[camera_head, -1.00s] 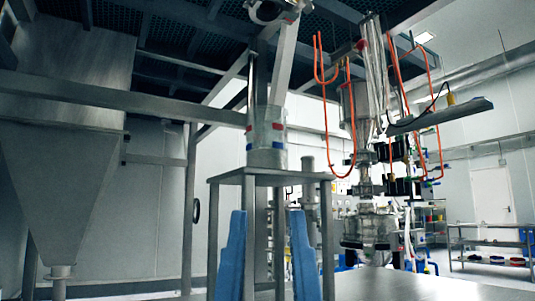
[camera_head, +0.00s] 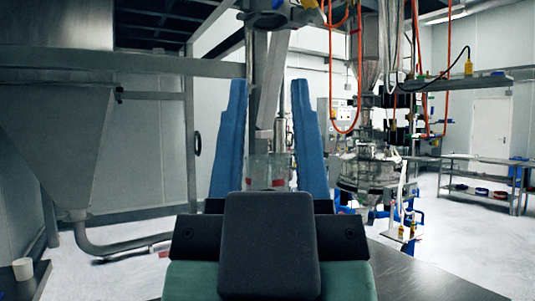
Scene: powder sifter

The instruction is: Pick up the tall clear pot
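The tall clear pot (camera_head: 267,172) shows low behind my gripper, a see-through cylinder with a red mark. Its lower part is hidden by the gripper's dark body, and so is what it stands on. My gripper (camera_head: 269,88) is in the middle of the view, with two long blue fingers pointing up and away on the left and right. The fingers are wide apart, and the pot appears in the gap between them. I cannot tell how deep the pot lies relative to the fingers, and no contact is visible.
A grey hopper (camera_head: 65,140) with a bent pipe fills the left. A white cup (camera_head: 22,268) stands at lower left. Metal machinery (camera_head: 368,175) with orange hoses is to the right. A steel surface (camera_head: 430,275) lies at lower right. A shelf table (camera_head: 480,165) stands farther right.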

